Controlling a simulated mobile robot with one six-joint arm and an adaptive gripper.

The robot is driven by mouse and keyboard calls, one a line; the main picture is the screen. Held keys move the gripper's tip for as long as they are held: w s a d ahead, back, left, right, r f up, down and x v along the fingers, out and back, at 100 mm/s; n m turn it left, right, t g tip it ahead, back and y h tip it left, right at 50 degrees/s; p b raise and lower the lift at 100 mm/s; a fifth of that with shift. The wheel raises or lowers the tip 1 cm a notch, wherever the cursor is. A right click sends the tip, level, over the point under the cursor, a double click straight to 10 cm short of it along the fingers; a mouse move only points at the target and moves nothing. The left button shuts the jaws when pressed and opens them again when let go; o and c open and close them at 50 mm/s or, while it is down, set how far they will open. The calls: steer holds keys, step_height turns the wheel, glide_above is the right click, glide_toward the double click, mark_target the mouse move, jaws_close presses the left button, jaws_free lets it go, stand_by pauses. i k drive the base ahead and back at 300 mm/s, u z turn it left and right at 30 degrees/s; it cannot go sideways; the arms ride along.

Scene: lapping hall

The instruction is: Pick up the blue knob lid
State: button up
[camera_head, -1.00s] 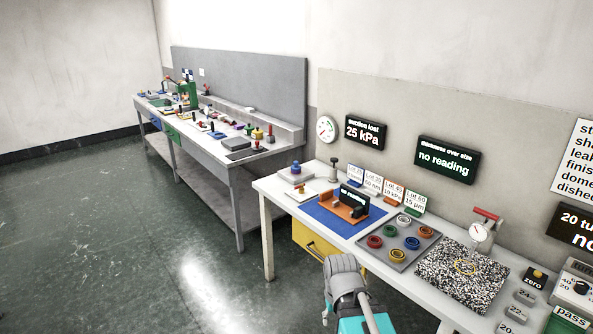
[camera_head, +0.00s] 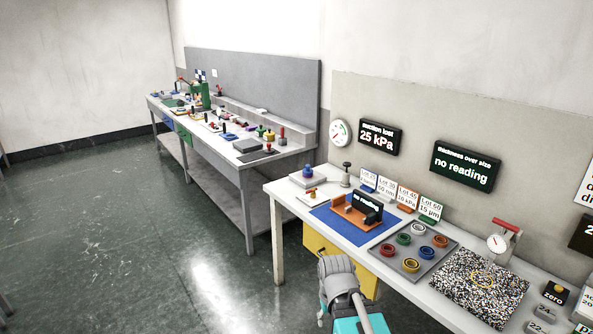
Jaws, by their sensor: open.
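My arm rises at the bottom centre, in front of the near table and well apart from both.
The near table (camera_head: 283,196) holds an orange fixture (camera_head: 345,215) on a blue mat, a grey tray (camera_head: 443,262) of coloured rings and a speckled plate (camera_head: 470,292). A long grey bench (camera_head: 290,153) with several small items stands farther left. The green floor (camera_head: 100,240) at left is clear.

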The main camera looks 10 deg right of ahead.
mark_target(308, 169)
steer(key=u, duration=0.35)
steer(key=i, duration=1.45)
steer(key=z, duration=0.55)
steer(key=i, duration=0.5)
steer(key=z, duration=0.5)
steer(key=k, duration=0.9)
steer(key=z, duration=0.15)
steer(key=i, duration=0.35)
steer(key=u, duration=0.05)
